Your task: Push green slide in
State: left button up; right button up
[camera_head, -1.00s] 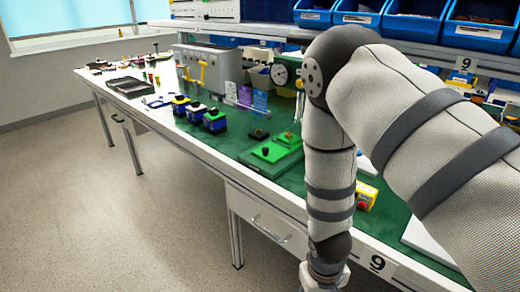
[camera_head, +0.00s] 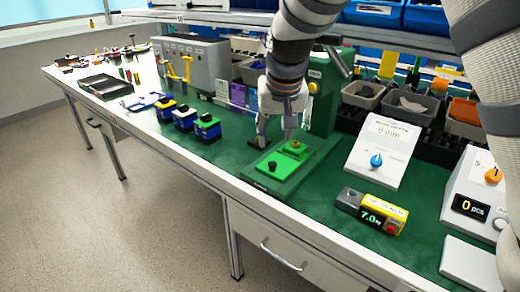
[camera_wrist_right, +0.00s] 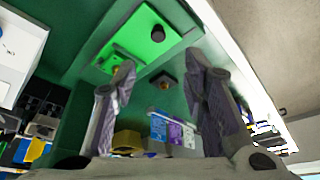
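The green slide (camera_head: 296,148) is a bright green block with a brass-coloured knob, on a green base plate (camera_head: 270,184) that also carries a black knob (camera_head: 272,166). In the right wrist view the bright green plate (camera_wrist_right: 135,45) lies at the top, with its black knob and brass piece. My right gripper (camera_head: 276,140) points down at the far side of the plate, one finger close to the slide; contact cannot be told. In the wrist view its fingers (camera_wrist_right: 160,82) are apart, with a small black block (camera_wrist_right: 163,79) seen between them. My left gripper is out of view.
A green stand (camera_head: 322,100) rises just behind the plate. Blue-and-black blocks (camera_head: 207,127) stand to the left. A white box with a blue knob (camera_head: 382,150), a yellow display unit (camera_head: 372,210) and a counter (camera_head: 472,205) are to the right. The bench front edge is close.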

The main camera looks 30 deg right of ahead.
send_near(272, 163)
notch_tip(272, 163, down, 3)
jog(key=x, duration=0.2)
jog(key=b+x, duration=0.1)
jog(key=x, duration=0.3)
jog(key=shift+w+d+r+b, duration=0.15)
jog(key=shift+w+d+b, duration=0.05)
jog(key=shift+w+b, duration=0.15)
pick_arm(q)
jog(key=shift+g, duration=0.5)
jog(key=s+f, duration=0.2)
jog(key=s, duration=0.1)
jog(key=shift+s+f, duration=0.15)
pick_arm(e)
jog(key=shift+c, duration=0.5)
grip_shut()
